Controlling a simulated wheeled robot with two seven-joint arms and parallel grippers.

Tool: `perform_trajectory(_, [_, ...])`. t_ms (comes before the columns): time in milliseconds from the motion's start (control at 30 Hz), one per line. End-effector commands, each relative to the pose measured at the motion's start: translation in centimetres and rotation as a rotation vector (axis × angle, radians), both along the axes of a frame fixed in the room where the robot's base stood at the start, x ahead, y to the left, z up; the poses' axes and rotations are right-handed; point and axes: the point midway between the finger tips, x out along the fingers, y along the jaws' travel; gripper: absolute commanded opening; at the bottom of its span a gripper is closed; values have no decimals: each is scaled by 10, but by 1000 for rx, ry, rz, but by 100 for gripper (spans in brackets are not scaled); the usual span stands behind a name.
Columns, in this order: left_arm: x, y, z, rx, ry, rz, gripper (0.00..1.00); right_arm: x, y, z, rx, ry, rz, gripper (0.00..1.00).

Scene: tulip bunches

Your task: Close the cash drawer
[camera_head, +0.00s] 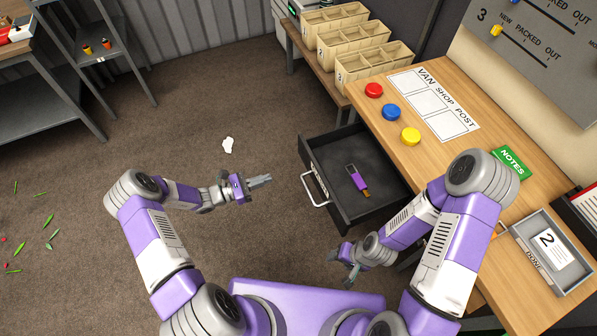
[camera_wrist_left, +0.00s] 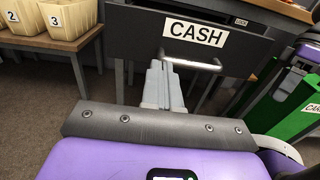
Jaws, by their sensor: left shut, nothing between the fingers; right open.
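The cash drawer (camera_head: 335,205) is dark grey and stands open, pulled out from the wooden desk. A purple and brown item (camera_head: 358,181) lies inside it. Its silver handle (camera_head: 311,191) is on the front face; in the left wrist view the front (camera_wrist_left: 245,45) carries a CASH label (camera_wrist_left: 196,33) and the handle (camera_wrist_left: 192,62). My left gripper (camera_head: 268,180) is shut and empty, to the left of the drawer front and pointing toward it. In the left wrist view its fingertips (camera_wrist_left: 160,66) are near the handle's left end; I cannot tell if they touch. My right gripper (camera_head: 342,268) is open and empty, below the drawer.
The wooden desk (camera_head: 430,150) holds red (camera_head: 374,90), blue (camera_head: 391,112) and yellow (camera_head: 411,136) discs and a DONE tray (camera_head: 526,254). Beige bins (camera_head: 350,45) stand on a bench behind. A white scrap (camera_head: 228,145) lies on open floor.

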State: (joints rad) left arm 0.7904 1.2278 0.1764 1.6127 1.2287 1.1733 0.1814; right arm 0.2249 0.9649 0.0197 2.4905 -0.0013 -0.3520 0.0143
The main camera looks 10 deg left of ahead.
Motion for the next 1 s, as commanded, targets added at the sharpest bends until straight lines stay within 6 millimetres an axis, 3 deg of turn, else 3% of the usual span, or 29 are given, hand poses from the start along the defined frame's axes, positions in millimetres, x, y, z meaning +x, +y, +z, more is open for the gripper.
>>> perform_trajectory(167, [10,-8,3,-19,-9,12,0,0,0,-2,0,-1,0,58])
perform_trajectory(700, [61,-100,1,-14,-7,10,0,0,0,-23,0,0,0,58])
perform_trajectory(1000, [72,-118,2,-13,-5,12,0,0,0,-27,0,0,0,58])
